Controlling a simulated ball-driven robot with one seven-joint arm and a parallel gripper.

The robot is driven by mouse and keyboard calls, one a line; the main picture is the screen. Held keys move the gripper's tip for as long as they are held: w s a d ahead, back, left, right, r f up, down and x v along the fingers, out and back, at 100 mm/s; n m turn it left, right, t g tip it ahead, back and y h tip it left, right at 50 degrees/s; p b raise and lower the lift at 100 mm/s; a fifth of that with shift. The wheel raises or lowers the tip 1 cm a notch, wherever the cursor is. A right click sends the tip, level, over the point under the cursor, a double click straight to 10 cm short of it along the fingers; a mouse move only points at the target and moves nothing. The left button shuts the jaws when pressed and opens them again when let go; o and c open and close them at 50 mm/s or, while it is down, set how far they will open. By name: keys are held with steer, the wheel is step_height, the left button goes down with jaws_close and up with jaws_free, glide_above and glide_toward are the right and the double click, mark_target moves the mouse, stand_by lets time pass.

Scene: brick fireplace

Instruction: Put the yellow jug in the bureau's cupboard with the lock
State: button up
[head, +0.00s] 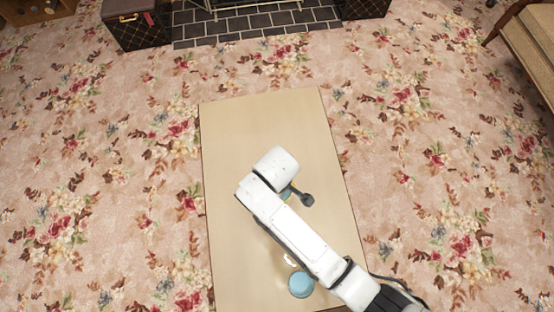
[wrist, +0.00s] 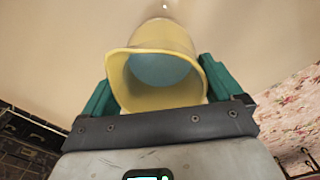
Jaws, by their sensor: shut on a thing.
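The yellow jug (wrist: 160,98) fills the middle of the wrist view, its wide mouth and spout turned towards the camera. A blue-grey round area shows inside it. My gripper (wrist: 158,82) is shut on the jug, with one green finger on each side. In the head view my white arm reaches over the table, and the gripper end is mostly hidden under the wrist; the jug cannot be made out clearly there. I cannot identify the bureau or its locked cupboard in either view.
A long, pale table (head: 240,130) lies below my arm, with its far half clear. A light blue round object (head: 300,285) is near its close end. Dark trunks (head: 137,32) flank the tiled hearth (head: 250,25). A chair (head: 530,38) stands at upper right. Flowered carpet surrounds the table.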

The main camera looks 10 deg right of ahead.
steer(key=shift+f, duration=0.25)
steer(key=shift+f, duration=0.1)
steer(key=o, duration=1.2)
steer(key=shift+c, duration=0.2)
step_height(320, 180, up, 11)
steer(key=shift+r+p, duration=0.2)
steer(key=shift+p, duration=0.95)
steer(key=shift+s+r, duration=0.1)
steer(key=shift+r, duration=0.3)
